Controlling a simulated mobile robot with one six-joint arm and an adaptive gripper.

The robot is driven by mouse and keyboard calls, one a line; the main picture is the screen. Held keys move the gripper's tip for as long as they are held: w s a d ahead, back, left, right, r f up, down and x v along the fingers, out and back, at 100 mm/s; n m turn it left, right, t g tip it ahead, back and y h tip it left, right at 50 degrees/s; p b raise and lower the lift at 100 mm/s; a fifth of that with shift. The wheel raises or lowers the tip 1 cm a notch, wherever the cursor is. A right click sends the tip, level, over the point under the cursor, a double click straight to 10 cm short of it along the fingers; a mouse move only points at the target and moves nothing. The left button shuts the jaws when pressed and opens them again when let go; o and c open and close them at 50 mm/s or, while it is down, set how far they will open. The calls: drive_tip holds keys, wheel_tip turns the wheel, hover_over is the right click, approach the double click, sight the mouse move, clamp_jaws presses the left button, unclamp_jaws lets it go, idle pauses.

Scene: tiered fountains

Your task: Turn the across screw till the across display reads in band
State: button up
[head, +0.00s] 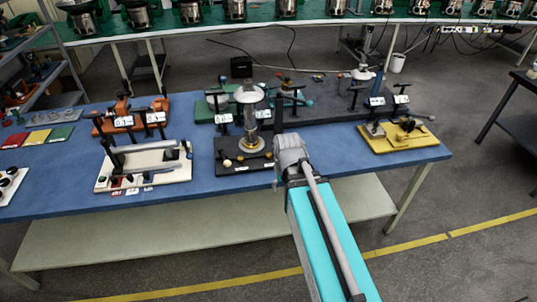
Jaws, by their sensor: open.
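Several white displays stand on black posts over the benchtop fixtures. Two are at the orange fixture (102,126), one display (223,118) is left of the tiered fountain (250,120), and a pair (377,101) is behind the yellow plate (380,144). Their readings are too small to read, and I cannot tell which is the across display. The fountain stands upright on a black base (230,168) with small knobs at its front. I cannot tell which is the across screw. My arm reaches in from the lower right to the black base's right side.
The blue table (50,203) holds a white plate (175,177) with black parts, coloured mats (58,134) at left, and a second, smaller fountain (362,74) at the back. A dark side table (520,110) stands at right.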

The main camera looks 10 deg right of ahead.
sight(269, 154)
drive_tip(key=w+r+t, duration=0.1)
drive_tip(key=w+t, duration=0.1)
drive_tip(key=w, duration=0.8)
drive_tip(key=w+r+t+p, duration=0.1)
drive_tip(key=w+r+t, duration=0.1)
drive_tip(key=w, duration=0.9)
drive_tip(key=shift+m, duration=0.3)
drive_tip(key=shift+f, duration=0.2)
drive_tip(key=b+x, duration=1.2)
drive_tip(key=x, duration=0.1)
drive_tip(key=shift+w+d+f, duration=0.1)
drive_tip(key=shift+w+f, duration=0.1)
clamp_jaws()
